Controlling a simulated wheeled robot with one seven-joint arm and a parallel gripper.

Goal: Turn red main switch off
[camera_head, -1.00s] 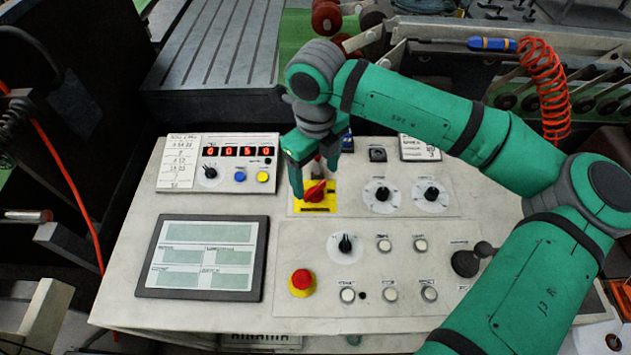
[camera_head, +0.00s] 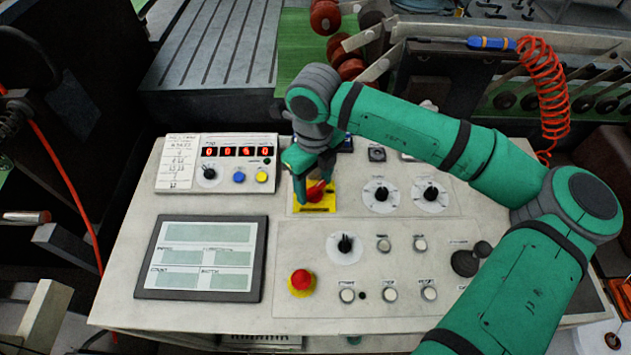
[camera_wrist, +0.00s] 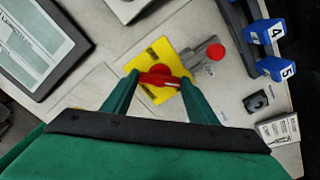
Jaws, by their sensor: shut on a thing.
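The red main switch (camera_head: 316,192) is a red rotary handle on a yellow plate (camera_head: 318,208) on the sloped control panel. It also shows in the wrist view (camera_wrist: 160,80), where the handle lies across the yellow plate (camera_wrist: 154,54). My gripper (camera_head: 313,190) reaches down over the plate. In the wrist view my gripper (camera_wrist: 158,84) has one finger at each end of the red handle, shut on it. A grey hasp-like part with a red end (camera_wrist: 214,52) sits beside the plate.
A red emergency button (camera_head: 301,281) stands below the switch on the panel. Black knobs (camera_head: 345,244) and small white buttons lie to the right. A display screen (camera_head: 204,256) is at the left. Blue numbered tags (camera_wrist: 270,50) sit near the plate.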

